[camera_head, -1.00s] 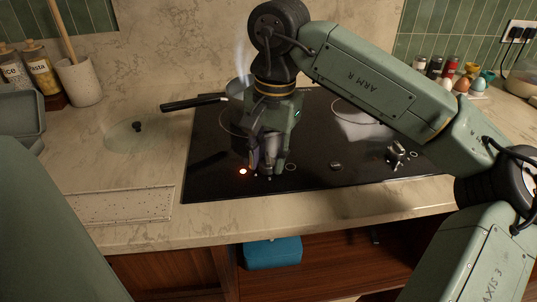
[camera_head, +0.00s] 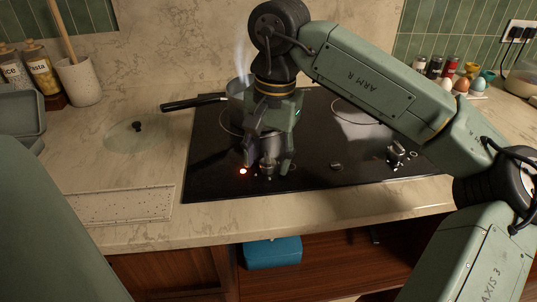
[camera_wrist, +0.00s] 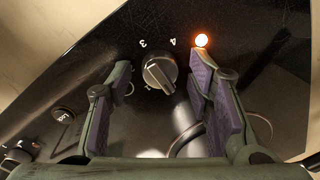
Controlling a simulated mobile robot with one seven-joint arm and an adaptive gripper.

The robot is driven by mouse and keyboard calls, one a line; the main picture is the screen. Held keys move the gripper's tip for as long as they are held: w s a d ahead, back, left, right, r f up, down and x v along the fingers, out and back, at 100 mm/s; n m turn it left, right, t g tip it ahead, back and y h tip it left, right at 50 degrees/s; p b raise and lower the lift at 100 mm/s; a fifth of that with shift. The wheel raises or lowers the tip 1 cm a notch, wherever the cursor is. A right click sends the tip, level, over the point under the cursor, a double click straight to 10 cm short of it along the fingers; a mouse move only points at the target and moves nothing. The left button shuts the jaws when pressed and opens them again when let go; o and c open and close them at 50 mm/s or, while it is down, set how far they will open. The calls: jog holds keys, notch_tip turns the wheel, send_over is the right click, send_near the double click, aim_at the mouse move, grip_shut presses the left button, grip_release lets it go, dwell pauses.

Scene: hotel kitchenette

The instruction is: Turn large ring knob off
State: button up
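A silver-and-black knob (camera_head: 267,168) stands near the cooktop's front edge, between my gripper's fingers. In the wrist view, the knob (camera_wrist: 160,73) has a raised grip bar turned at an angle, with printed numbers 3 and 4 beside it. An orange-white indicator light (camera_head: 243,171) glows beside it. My gripper (camera_head: 268,166) points down over the knob with its fingers spread. In the wrist view, the purple-padded fingers (camera_wrist: 163,88) lie on either side of the knob, with gaps visible. The gripper is open and holds nothing.
The black cooktop (camera_head: 215,177) carries a steaming pot (camera_head: 237,88) behind my gripper, its handle (camera_head: 190,104) pointing left. A second silver knob (camera_head: 397,152) and a small button (camera_head: 336,166) are to the right. A glass lid (camera_head: 137,138) lies on the left counter.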

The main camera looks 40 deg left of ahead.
aim_at(273, 164)
notch_tip(273, 164, up, 12)
jog(key=shift+w+d, duration=0.15)
jog(key=shift+d, duration=0.3)
jog(key=shift+f, duration=0.1)
dwell(0.7)
